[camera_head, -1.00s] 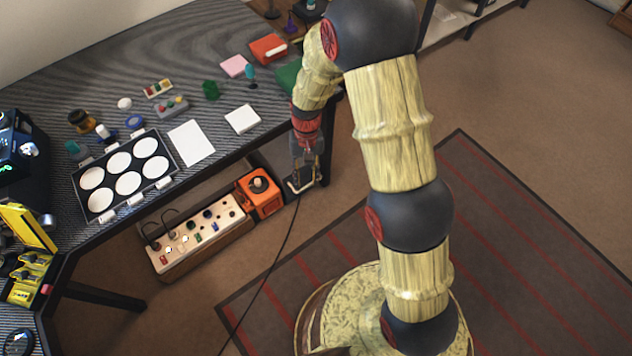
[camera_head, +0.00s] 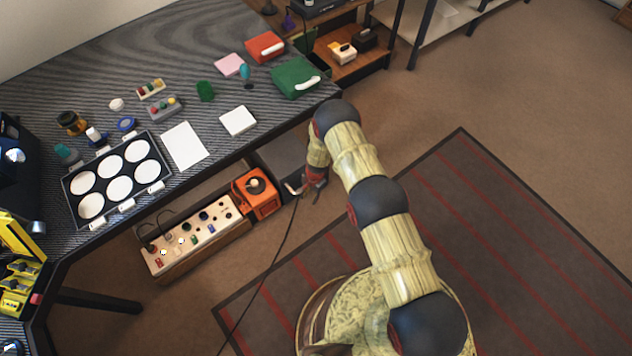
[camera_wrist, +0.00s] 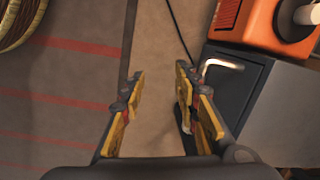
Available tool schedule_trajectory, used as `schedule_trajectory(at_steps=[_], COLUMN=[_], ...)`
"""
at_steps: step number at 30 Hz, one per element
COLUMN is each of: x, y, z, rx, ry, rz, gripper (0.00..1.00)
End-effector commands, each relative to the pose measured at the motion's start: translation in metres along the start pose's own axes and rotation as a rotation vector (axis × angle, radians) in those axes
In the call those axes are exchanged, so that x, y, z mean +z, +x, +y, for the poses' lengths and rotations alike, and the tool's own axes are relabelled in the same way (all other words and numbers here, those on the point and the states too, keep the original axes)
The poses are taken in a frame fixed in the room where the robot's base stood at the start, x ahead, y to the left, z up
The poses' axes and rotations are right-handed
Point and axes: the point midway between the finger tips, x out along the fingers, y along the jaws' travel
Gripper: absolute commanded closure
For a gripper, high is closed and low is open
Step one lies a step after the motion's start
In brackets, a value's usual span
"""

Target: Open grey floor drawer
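The grey floor drawer (camera_head: 280,157) is a dark box on the floor under the table edge, beside the orange box. It also shows at the right of the wrist view (camera_wrist: 237,95), and I see no clear gap at its front. Its pale bar handle (camera_wrist: 222,65) is on the front face and shows in the head view (camera_head: 293,189). My gripper (camera_wrist: 160,72) is open and empty, with floor between its fingers. The handle lies to the right of both fingers in the wrist view, not between them. In the head view my gripper (camera_head: 313,190) is close to the drawer's front.
The orange box (camera_head: 257,195) with a round knob and a long panel of knobs (camera_head: 195,238) stand left of the drawer. A dark cable (camera_head: 272,265) runs along the floor nearby. The striped rug (camera_head: 490,240) and bare floor lie in front.

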Motion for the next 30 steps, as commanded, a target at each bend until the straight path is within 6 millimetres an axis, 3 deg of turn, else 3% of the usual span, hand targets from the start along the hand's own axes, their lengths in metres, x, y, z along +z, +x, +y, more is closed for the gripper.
schedule_trajectory(at_steps=[1, 5, 11, 22, 30], x=[-0.017, -0.044, -0.053, -0.06, -0.063], y=[-0.01, -0.018, -0.013, 0.041, 0.057], z=[-0.024, -0.053, -0.056, -0.061, -0.065], rx=[-0.045, -0.12, -0.143, -0.142, -0.142], ry=[0.032, 0.15, 0.227, 0.224, 0.225], rz=[0.038, 0.11, 0.135, 0.133, 0.133], gripper=[0.69, 0.69, 0.69, 0.69, 0.69])
